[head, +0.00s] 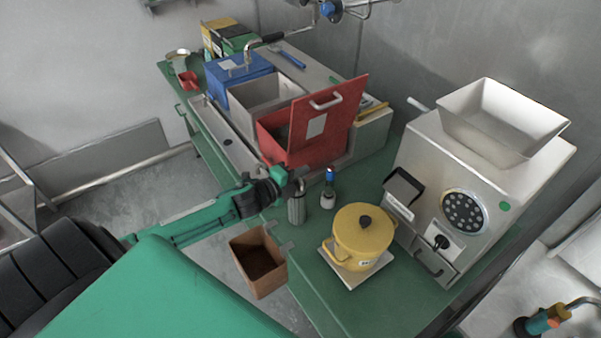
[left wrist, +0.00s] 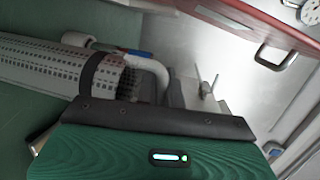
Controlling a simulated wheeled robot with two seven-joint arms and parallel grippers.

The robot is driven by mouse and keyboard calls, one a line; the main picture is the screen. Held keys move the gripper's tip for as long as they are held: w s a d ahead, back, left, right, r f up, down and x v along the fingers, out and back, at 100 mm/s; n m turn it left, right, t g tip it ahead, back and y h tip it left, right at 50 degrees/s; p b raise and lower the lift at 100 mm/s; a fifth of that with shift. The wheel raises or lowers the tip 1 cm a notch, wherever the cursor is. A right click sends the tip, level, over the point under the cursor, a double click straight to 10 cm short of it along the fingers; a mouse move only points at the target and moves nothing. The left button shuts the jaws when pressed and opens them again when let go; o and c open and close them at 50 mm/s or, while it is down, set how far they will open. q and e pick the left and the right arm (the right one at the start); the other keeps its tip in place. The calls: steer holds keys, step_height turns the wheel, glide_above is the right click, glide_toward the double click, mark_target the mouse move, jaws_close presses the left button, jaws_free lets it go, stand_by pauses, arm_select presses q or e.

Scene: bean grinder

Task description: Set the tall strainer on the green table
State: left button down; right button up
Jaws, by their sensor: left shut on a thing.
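The tall strainer (head: 296,211) is a grey perforated cylinder with a dark band and a pale curved handle. My left gripper (head: 292,179) is shut on it at its upper end, by the handle. In the head view the strainer hangs upright over the near edge of the green table (head: 365,307). I cannot tell whether its base touches the tabletop. In the left wrist view the strainer (left wrist: 45,62) lies across the upper left, with the green surface behind it. Its lower end runs out of that picture. My right gripper is not in view.
A small blue-topped jar (head: 327,190) stands just right of the strainer. A yellow pot (head: 363,237) sits on a pale plate. A brown bin (head: 257,262) hangs at the near table edge. A red open-lidded box (head: 330,118) stands behind, a grinder (head: 470,190) at right.

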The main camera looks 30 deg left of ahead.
arm_select(q)
steer(key=shift+f, duration=0.1)
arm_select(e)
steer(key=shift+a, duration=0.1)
arm_select(q)
steer(key=shift+f, duration=0.15)
steer(key=c, duration=1.5)
jaws_free()
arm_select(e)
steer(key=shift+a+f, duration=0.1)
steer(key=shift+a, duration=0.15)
arm_select(q)
steer(key=shift+r+b+v, duration=0.2)
steer(key=shift+b+v, duration=1.35)
steer(key=shift+v, duration=4.45)
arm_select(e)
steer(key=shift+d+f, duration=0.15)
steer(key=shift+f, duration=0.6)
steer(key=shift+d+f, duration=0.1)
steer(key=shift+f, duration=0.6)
arm_select(q)
steer(key=shift+d, duration=0.1)
